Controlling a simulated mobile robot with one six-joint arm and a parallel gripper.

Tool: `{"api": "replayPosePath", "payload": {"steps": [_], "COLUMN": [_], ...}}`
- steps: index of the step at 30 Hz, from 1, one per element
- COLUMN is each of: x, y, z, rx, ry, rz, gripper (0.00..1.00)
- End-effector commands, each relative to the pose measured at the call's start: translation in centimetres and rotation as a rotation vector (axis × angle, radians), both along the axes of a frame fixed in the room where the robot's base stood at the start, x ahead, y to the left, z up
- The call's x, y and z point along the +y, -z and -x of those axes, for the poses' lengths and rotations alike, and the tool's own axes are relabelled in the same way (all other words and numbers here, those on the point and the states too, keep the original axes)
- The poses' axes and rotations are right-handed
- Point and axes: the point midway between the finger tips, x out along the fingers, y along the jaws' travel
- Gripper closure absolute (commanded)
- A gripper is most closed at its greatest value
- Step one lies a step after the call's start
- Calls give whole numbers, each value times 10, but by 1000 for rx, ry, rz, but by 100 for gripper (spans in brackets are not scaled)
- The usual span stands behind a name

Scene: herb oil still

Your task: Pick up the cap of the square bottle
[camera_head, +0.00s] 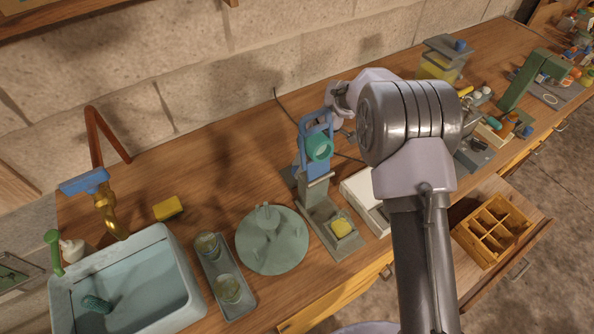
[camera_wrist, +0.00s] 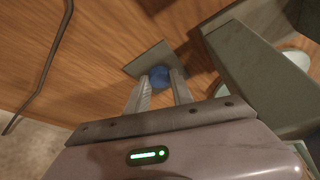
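In the head view, a clear square bottle (camera_head: 437,68) with yellow contents stands at the back right. It has a flat grey top, and its blue cap (camera_head: 460,45) sits there. In the wrist view, a round blue thing (camera_wrist: 159,76), likely this cap, shows over a grey square surface (camera_wrist: 147,58). My gripper (camera_wrist: 161,84) is open, with its two fingers apart and the blue thing lined up between the tips. I see no contact, and the distance is hard to judge.
A green stand (camera_head: 530,78) is right of the bottle; a large grey-green block (camera_wrist: 262,75) is close right of my fingers in the wrist view. A press with a blue lever (camera_head: 317,125) stands left of my arm. A drawer with a wooden divider box (camera_head: 492,230) is open.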

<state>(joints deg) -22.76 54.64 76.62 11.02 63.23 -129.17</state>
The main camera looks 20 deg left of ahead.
Motion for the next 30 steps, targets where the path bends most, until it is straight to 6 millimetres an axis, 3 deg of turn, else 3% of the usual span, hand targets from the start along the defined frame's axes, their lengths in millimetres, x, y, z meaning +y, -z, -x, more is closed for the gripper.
{"api": "replayPosePath", "payload": {"steps": [2, 11, 16, 28, 30], "x": [0, 0, -2, -74, -72], "y": [0, -1, -15, -14, -32], "z": [0, 0, -1, -38, -38], "rx": [0, 0, 0, 0, -3], "ry": [0, 0, 1, 3, 0], "rz": [0, 0, 0, 0, -1], "gripper": [100, 100, 100, 100, 100]}}
